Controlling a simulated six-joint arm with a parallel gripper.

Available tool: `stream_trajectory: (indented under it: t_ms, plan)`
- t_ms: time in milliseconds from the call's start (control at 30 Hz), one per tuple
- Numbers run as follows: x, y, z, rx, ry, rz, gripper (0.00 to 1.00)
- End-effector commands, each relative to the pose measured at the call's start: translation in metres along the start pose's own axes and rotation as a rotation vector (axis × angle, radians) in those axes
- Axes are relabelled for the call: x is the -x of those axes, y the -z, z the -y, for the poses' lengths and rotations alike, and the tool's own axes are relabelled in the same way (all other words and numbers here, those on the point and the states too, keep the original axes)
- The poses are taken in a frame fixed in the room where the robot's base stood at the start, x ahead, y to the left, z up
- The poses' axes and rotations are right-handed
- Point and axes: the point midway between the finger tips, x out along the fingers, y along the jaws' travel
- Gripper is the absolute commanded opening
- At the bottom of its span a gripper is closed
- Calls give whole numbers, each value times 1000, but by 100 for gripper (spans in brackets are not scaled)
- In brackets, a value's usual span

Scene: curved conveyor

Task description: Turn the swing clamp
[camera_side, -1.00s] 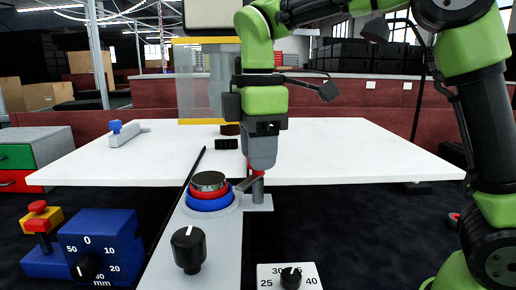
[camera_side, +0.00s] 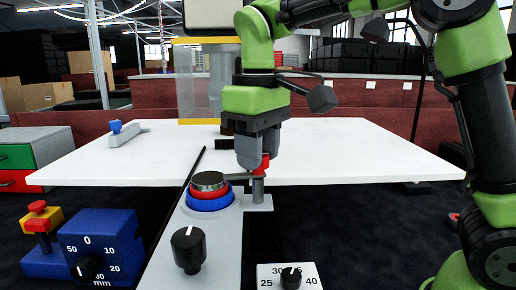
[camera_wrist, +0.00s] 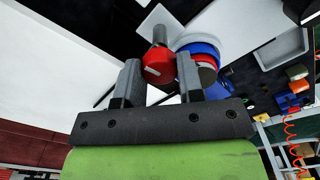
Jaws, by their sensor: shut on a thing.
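The swing clamp has a red cap (camera_side: 265,161) on a grey post (camera_side: 258,190), with a flat grey arm (camera_side: 241,177) pointing left to the edge of the round stack. The stack has a silver top (camera_side: 209,181), a red band and a blue base ring (camera_side: 210,203). I cannot tell whether the clamp arm touches it. My gripper (camera_side: 258,162) points down at the post, shut on the red cap. In the wrist view the red cap (camera_wrist: 158,68) sits between my two fingers (camera_wrist: 160,82), with the post (camera_wrist: 159,36) beyond; the stack (camera_wrist: 203,52) is beside it.
A black knob (camera_side: 188,249) stands on the grey plate in front of the stack. A blue dial box (camera_side: 100,243) and a red-topped button (camera_side: 38,207) are at left. A white dial plate (camera_side: 272,275) is at front. The white table (camera_side: 340,150) behind is mostly clear.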

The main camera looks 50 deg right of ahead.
Motion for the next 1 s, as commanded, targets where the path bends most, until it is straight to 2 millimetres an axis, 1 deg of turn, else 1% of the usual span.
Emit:
stream_trajectory:
  t_ms: [100,300,867,900,1000]
  plan:
    - [0,0,0,-64,0,1,11]
    - [0,0,0,-132,0,1,11]
    - [0,0,0,-162,0,1,11]
    - [0,0,0,-162,0,1,39]
    - [0,0,0,-161,0,1,60]
